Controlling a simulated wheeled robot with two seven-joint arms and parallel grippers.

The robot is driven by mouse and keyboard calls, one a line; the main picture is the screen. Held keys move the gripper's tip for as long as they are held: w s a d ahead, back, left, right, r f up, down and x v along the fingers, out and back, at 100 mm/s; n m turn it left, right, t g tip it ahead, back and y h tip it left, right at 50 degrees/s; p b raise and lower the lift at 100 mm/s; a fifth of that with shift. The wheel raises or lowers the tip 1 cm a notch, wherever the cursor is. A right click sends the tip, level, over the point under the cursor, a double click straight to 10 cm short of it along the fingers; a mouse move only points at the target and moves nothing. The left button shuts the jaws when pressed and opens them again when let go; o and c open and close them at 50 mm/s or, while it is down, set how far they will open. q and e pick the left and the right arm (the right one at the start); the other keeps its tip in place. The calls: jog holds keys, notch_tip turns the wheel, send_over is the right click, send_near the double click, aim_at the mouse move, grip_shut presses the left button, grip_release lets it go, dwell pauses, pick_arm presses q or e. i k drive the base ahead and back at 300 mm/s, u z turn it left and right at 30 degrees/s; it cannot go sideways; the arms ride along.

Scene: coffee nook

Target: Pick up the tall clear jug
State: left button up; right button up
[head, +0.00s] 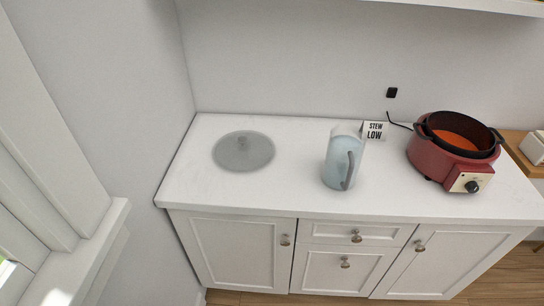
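Neither of my grippers shows in the head view.
A round grey glass lid (243,151) with a knob lies on the counter at left. A red slow cooker (455,165) with orange contents stands at right, its cord running to a wall outlet (392,92). A "STEW LOW" sign (375,130) stands behind the jug.

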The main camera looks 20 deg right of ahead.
aim_at(347, 143)
jog(key=u, duration=0.3)
jog(key=k, duration=0.75)
jog(key=z, duration=1)
jog(key=i, duration=0.4)
jog(key=z, duration=0.05)
